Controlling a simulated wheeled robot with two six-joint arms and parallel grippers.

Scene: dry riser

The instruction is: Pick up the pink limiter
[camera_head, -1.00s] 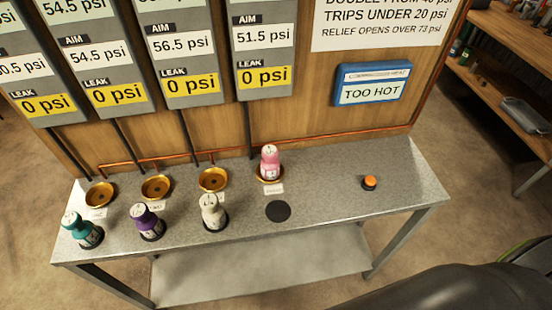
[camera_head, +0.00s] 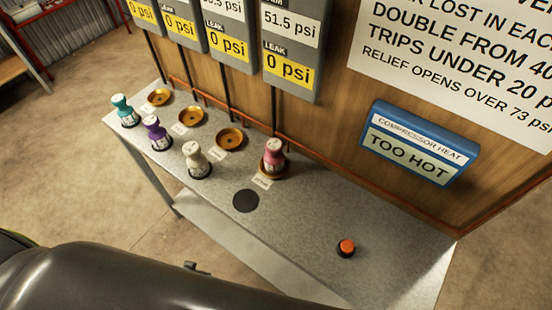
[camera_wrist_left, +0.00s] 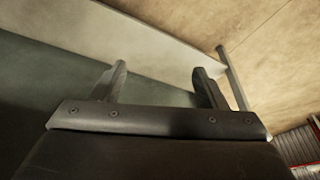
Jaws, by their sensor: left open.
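The pink limiter (camera_head: 273,156) stands upright in a brass cup at the right end of the row of cups on the grey bench (camera_head: 320,222). A label lies in front of it and a black round pad (camera_head: 246,201) is on the bench nearby. My left gripper (camera_wrist_left: 160,85) shows in the left wrist view with its two fingers apart and nothing between them. The limiter does not show in that view. A dark arm link of mine crosses the lower left of the head view. My right gripper is not in view.
White (camera_head: 198,160), purple (camera_head: 157,133) and teal (camera_head: 123,110) limiters stand along the bench's front edge, before three empty brass cups (camera_head: 230,139). An orange button (camera_head: 346,248) sits to the right. A blue "TOO HOT" sign (camera_head: 418,142) hangs on the wooden wall. The bench's right end is mostly clear.

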